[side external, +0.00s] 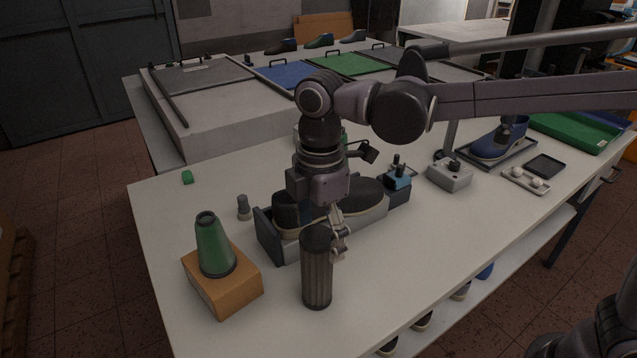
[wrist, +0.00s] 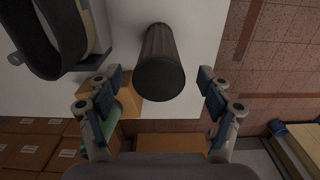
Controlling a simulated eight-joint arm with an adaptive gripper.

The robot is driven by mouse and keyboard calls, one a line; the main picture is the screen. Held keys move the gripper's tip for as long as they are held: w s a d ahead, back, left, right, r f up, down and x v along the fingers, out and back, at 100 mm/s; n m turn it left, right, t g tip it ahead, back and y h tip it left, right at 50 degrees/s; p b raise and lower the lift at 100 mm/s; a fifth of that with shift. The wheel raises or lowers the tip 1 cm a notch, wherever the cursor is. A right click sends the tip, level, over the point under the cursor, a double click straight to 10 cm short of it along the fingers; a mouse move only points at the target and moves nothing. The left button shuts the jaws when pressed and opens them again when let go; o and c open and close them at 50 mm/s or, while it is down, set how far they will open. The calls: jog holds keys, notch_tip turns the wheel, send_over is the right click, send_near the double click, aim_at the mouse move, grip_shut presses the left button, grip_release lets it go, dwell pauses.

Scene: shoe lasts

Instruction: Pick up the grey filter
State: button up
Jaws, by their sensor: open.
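The grey filter (side external: 317,268) is a dark grey ribbed cylinder standing upright on the white table near its front edge. In the wrist view the filter (wrist: 160,68) lies between and beyond the two fingers, its dark round end facing the camera. My gripper (side external: 338,236) is just behind and above the filter in the side view, pointing down, with part of a finger hidden by the filter's top. In the wrist view my gripper (wrist: 158,88) is open, with fingers wide apart on either side of the filter; no contact shows.
A green cone (side external: 214,246) on an orange-brown box (side external: 222,286) stands left of the filter. A grey holder (side external: 268,236) with dark shoe lasts is right behind it. A grey switch box (side external: 450,174) stands further right. The table (side external: 400,262) is clear right of the filter.

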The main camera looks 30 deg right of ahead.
aim_at(317, 270)
jog(key=shift+a+f, duration=0.15)
jog(key=shift+f, duration=2.65)
jog(key=c, duration=1.5)
